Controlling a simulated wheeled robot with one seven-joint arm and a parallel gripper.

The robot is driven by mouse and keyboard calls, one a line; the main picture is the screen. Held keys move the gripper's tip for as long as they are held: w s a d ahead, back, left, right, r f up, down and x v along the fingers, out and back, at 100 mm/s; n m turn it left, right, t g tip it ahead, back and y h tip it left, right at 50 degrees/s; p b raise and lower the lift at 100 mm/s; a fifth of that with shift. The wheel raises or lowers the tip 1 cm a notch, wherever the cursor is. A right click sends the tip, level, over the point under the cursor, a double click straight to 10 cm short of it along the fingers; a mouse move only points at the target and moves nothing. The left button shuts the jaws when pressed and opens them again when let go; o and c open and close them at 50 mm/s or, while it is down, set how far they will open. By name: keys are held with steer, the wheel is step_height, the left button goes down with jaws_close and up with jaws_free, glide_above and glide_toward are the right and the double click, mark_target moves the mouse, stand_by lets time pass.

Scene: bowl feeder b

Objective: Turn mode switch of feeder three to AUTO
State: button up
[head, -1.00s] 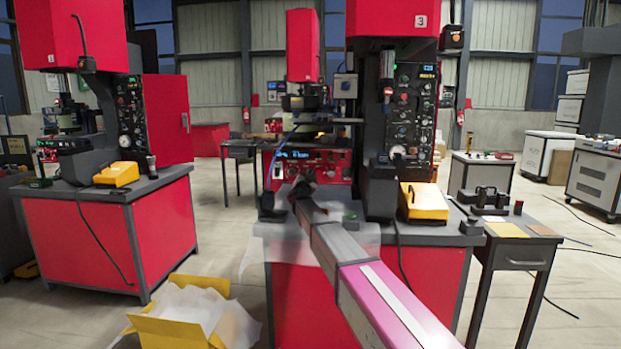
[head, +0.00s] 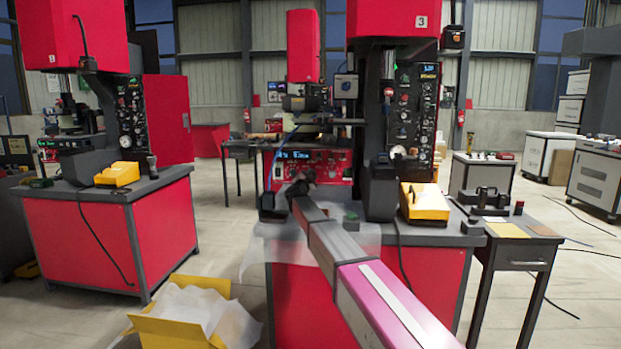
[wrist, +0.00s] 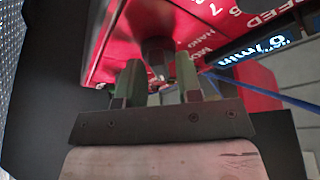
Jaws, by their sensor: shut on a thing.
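The knob's pointer and any AUTO mark cannot be made out. In the head view my gripper (head: 300,188) hides the knob.
A press marked 3 (head: 398,25) stands right of the control box, its dark column close by. A yellow box (head: 424,202) sits on the bench right of my arm. A blue cable (wrist: 265,97) runs right of the fingers. An open yellow carton (head: 180,325) lies on the floor.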

steer(key=o, duration=0.6)
steer(key=shift+w+r, duration=0.1)
steer(key=shift+w, duration=0.1)
steer(key=shift+s, duration=0.15)
steer(key=v, duration=1)
steer(key=shift+s, duration=0.25)
steer(key=shift+a, duration=0.1)
